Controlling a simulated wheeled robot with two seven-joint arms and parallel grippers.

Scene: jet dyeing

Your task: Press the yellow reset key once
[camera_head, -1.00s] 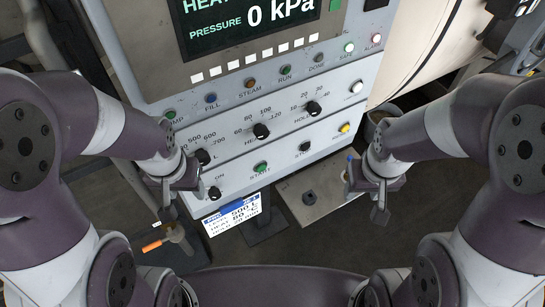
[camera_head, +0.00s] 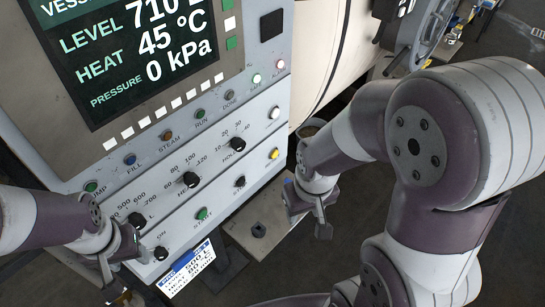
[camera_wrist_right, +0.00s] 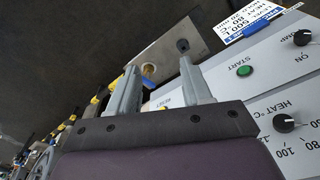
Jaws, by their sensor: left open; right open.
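The yellow reset key (camera_head: 274,154) sits at the right end of the lower row on the grey control panel (camera_head: 120,202). In the right wrist view, the RESET label (camera_wrist_right: 175,101) shows between the fingers, with the key (camera_wrist_right: 163,109) mostly hidden behind the gripper body. My right gripper (camera_head: 308,211) is open and empty, below and right of the key and apart from it in the head view. Its two fingers (camera_wrist_right: 158,72) are spread in the wrist view. My left gripper (camera_head: 132,270) is open at the panel's lower left corner, near the PUMP knob (camera_head: 160,253).
The green START button (camera_head: 202,213) and dark STOP button (camera_head: 239,181) share the key's row. Knobs, including HEAT (camera_head: 191,178) and HOLD (camera_head: 237,143), sit above, with a white key (camera_head: 274,112). A display (camera_head: 140,60) tops the panel. A card (camera_head: 187,268) hangs below.

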